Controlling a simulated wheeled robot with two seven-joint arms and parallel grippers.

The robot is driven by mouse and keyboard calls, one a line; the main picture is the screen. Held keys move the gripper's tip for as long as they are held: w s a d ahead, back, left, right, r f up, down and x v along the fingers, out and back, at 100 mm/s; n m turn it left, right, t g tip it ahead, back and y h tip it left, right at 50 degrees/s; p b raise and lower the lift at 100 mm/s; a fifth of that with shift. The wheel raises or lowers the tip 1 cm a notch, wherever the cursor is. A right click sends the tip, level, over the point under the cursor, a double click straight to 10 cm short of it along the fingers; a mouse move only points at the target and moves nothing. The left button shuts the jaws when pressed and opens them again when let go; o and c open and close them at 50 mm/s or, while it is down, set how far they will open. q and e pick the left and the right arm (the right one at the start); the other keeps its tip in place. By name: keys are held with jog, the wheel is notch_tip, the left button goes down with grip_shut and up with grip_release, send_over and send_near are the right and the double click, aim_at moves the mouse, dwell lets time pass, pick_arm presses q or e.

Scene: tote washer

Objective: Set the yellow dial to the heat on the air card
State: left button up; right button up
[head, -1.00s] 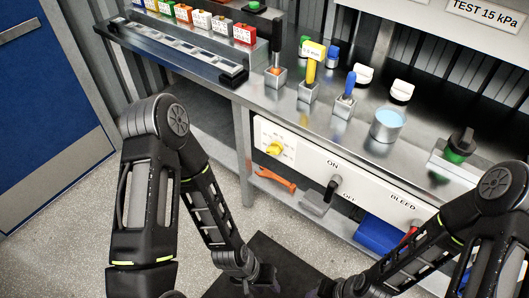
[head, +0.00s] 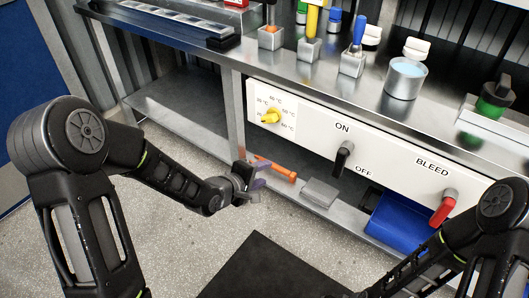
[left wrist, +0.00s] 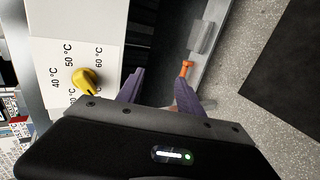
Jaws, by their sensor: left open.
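The yellow dial (head: 271,116) is on the left end of the white panel under the bench, with temperature marks around it. It also shows in the left wrist view (left wrist: 88,80), beside marks reading 40, 50 and 60 °C; I cannot tell which one it points to. My left gripper (head: 257,181) is open and empty, below and in front of the panel, apart from the dial. In the left wrist view its two fingers (left wrist: 158,90) lie to the right of the dial. I cannot make out the air card. My right gripper is out of view.
A black ON/OFF lever (head: 343,158) and a red BLEED lever (head: 443,208) are on the same panel. An orange tool (head: 279,171) and a blue bin (head: 400,222) lie on the shelf below. The bench top (head: 330,85) carries tools and a cup.

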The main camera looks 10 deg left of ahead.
pick_arm(q)
jog(key=w+a+r+n+t+b, duration=0.2)
jog(key=w+a+n+t+b, duration=0.15)
jog(key=b, duration=0.35)
jog(key=n+t+h+b, duration=0.2)
jog(key=b, duration=0.3)
send_near(267, 121)
jog(key=shift+w+d+r, duration=0.1)
jog(key=shift+w+d, duration=0.05)
jog(key=shift+w, duration=0.2)
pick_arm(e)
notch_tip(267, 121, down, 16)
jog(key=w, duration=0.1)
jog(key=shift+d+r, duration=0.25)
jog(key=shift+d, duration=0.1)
pick_arm(q)
jog(key=b+x, duration=0.2)
jog(key=x, duration=0.5)
jog(key=shift+w+d, duration=0.15)
jog(key=shift+w, duration=0.25)
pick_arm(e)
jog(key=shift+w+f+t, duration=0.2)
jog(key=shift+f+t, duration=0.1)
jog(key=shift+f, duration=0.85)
pick_arm(q)
jog(key=shift+c, duration=0.4)
jog(key=shift+n, duration=0.25)
grip_shut()
